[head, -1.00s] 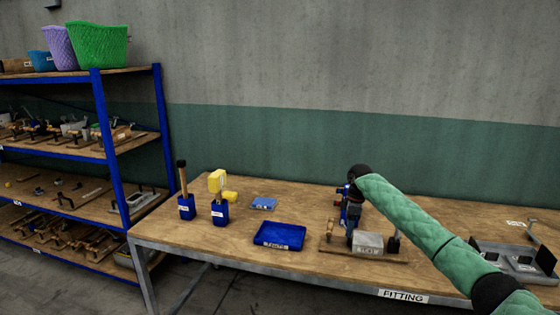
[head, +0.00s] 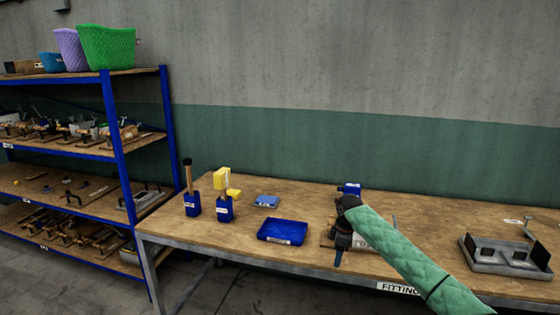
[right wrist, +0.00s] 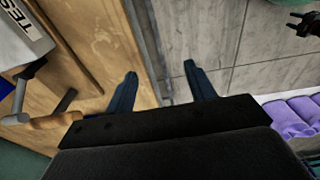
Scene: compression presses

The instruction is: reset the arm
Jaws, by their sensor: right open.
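My right arm comes in from the lower right in the head view, and my right gripper (head: 339,252) points down near the front edge of the bench. In the right wrist view its two fingers (right wrist: 160,84) are apart with nothing between them. The press stands behind my gripper and arm, which hide much of it; its blue top (head: 350,188) shows. In the right wrist view a lever with a wooden handle (right wrist: 45,122) lies just left of the fingers, near a grey labelled block (right wrist: 15,40). My left gripper is not in the head view.
The bench (head: 290,200) holds a blue tray (head: 282,231), a small blue item (head: 267,201), two blue holders (head: 193,205) with upright tools, and a grey fixture (head: 495,258) at right. A blue shelf rack (head: 118,150) stands at left. The air above the bench is clear.

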